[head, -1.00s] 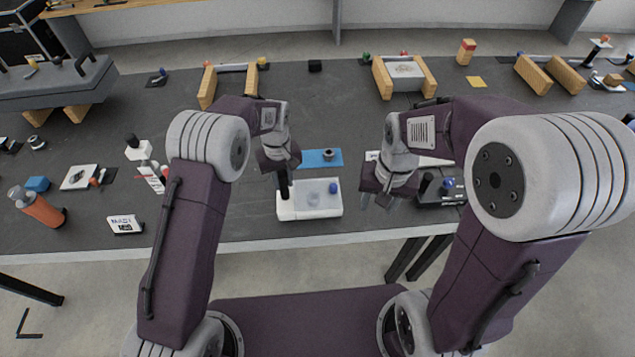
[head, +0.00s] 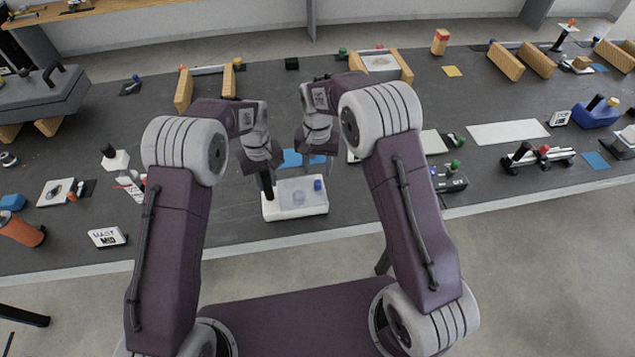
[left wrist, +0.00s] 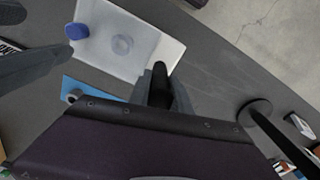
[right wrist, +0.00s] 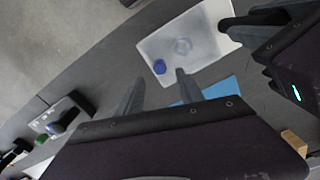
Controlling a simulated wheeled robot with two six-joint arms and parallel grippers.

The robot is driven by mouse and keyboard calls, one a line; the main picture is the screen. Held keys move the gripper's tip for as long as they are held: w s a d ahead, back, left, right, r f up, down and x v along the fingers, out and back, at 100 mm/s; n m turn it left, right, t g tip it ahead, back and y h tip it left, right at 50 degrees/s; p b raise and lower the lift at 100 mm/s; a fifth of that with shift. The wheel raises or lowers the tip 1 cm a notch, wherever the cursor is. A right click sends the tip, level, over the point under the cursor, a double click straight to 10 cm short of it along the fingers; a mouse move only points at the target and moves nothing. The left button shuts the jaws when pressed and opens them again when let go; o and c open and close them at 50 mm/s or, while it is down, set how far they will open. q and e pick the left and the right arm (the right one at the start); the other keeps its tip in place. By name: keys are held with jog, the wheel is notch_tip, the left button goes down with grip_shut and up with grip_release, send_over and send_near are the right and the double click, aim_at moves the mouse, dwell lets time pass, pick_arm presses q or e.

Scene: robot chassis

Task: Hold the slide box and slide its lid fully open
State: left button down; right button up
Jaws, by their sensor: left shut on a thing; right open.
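The slide box (head: 296,210) is white and lies flat near the table's front edge. Its translucent lid (head: 296,195) looks closed and has a blue knob (head: 317,185) on its right end. A black upright handle (head: 268,190) stands at the box's left end. My left gripper (head: 266,175) is shut on this handle, which also shows between its fingers in the left wrist view (left wrist: 160,88). My right gripper (head: 320,170) is open and empty above the box's right end. In the right wrist view its fingertips (right wrist: 157,84) are on either side of the blue knob (right wrist: 158,66), apart from it.
A blue mat (head: 292,158) lies just behind the box. A dark block with a green knob (head: 450,180) stands to the right. The table between the sign and the box is clear.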

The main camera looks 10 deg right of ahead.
aim_at(317, 183)
notch_tip(317, 183, down, 8)
jog(key=shift+r, duration=0.1)
grip_shut()
dwell(1.5)
